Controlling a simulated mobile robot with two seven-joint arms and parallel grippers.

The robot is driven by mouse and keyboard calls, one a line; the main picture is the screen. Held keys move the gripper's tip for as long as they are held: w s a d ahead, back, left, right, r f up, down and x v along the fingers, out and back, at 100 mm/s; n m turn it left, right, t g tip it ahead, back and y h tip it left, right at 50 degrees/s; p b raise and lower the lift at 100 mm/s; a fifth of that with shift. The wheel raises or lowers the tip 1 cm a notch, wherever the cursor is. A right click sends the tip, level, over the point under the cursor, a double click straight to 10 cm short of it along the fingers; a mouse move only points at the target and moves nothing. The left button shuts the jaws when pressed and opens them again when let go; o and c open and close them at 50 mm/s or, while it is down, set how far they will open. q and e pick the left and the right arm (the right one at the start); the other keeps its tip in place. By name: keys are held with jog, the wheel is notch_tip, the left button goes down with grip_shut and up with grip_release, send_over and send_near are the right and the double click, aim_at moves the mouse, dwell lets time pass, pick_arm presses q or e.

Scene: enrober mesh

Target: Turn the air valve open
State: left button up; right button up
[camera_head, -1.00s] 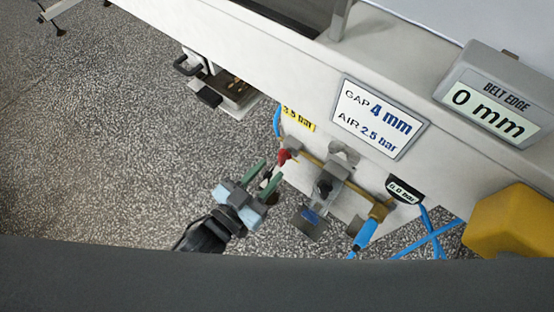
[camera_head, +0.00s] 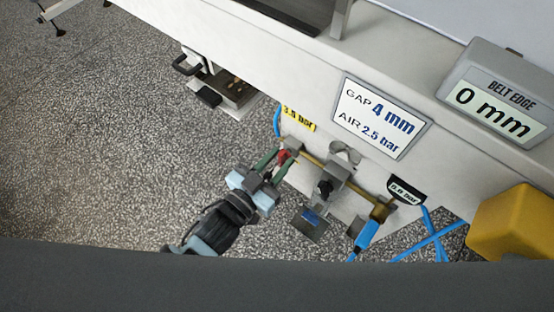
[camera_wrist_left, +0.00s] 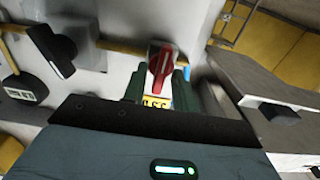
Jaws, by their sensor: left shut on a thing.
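The air valve has a red handle (camera_head: 284,157) at the left end of a brass pipe on the machine's front side. My left gripper (camera_head: 276,163) has its green fingers around this handle and is shut on it. In the left wrist view the red handle (camera_wrist_left: 161,66) stands between the two green fingertips (camera_wrist_left: 158,84), on a grey valve body. The handle's lower end is partly hidden by the gripper. My right gripper is not in view.
A black regulator knob (camera_head: 325,187) and a gauge reading 0.0 bar (camera_head: 405,190) sit along the pipe to the right. A sign (camera_head: 381,118) reads gap 4 mm, air 2.5 bar. A yellow block (camera_head: 512,226) is at the right. Blue hoses (camera_head: 432,238) hang below.

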pick_arm(q)
jog(key=m+p, duration=0.2)
jog(key=m, duration=0.1)
jog(key=shift+m, duration=0.4)
jog(key=m+p, duration=0.1)
jog(key=m, duration=0.2)
jog(key=shift+s+d+m, duration=0.1)
jog(key=shift+d+m, duration=0.05)
jog(key=shift+m, duration=0.15)
jog(key=m, duration=0.2)
jog(key=shift+f+m, duration=0.1)
jog(key=shift+m, duration=0.2)
jog(key=shift+f+m, duration=0.1)
jog(key=shift+m, duration=0.9)
jog(key=m, duration=0.2)
jog(key=shift+s+d+m, duration=0.1)
jog(key=shift+m, duration=0.2)
jog(key=shift+f+m, duration=0.15)
jog(key=shift+m, duration=1.55)
